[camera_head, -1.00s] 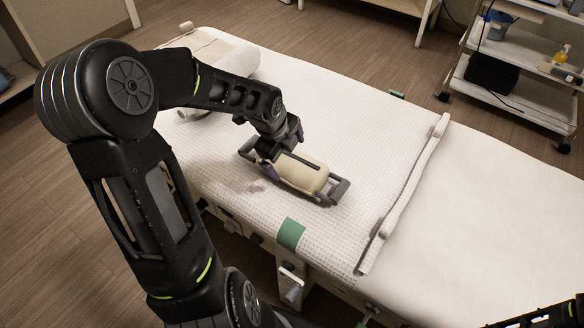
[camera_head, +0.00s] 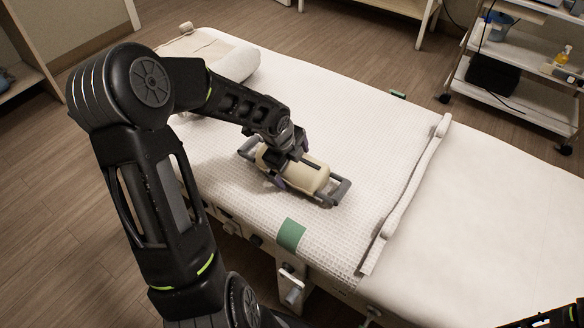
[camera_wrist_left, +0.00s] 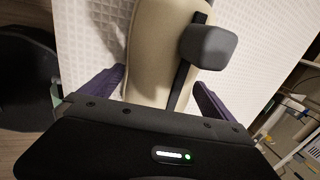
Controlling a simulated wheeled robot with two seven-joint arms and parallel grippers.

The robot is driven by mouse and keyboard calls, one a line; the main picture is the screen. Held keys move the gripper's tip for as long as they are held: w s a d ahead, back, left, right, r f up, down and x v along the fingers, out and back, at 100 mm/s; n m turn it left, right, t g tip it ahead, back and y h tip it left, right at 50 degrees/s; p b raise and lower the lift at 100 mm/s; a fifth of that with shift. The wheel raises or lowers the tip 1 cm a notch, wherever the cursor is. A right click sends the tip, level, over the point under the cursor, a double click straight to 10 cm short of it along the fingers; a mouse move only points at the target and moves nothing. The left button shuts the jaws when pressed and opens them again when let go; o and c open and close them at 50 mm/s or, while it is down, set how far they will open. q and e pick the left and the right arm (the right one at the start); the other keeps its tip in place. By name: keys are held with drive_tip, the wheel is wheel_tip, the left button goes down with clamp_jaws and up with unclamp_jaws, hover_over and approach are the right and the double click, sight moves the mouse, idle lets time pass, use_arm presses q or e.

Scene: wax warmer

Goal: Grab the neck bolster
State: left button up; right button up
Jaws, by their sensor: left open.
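The neck bolster looks like the cream padded cylinder (camera_head: 308,178) in a grey frame with a dark strap or bar along its top. It lies on the white bed cover near the near edge. My left gripper (camera_head: 278,168) is over its far-left part, with the jaws open. In the left wrist view the cream pad (camera_wrist_left: 165,45) runs between the two purple fingers (camera_wrist_left: 152,92), one on each side. I cannot tell whether they touch it. A grey block on the dark bar shows close to the right finger. Part of the bolster is hidden by my gripper.
A white roll pillow (camera_head: 236,62) lies at the bed's far-left end. A pale padded bar (camera_head: 408,190) crosses the bed to the right. A shelf cart (camera_head: 520,95) stands behind at right. A dark piece, perhaps my right arm, shows at the bottom-right corner.

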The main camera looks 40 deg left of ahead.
use_arm(q)
drive_tip(key=shift+c, duration=0.6)
drive_tip(key=c, duration=1.6)
drive_tip(key=shift+r, duration=0.1)
wheel_tip(320, 180, up, 10)
drive_tip(key=shift+p, duration=1.05)
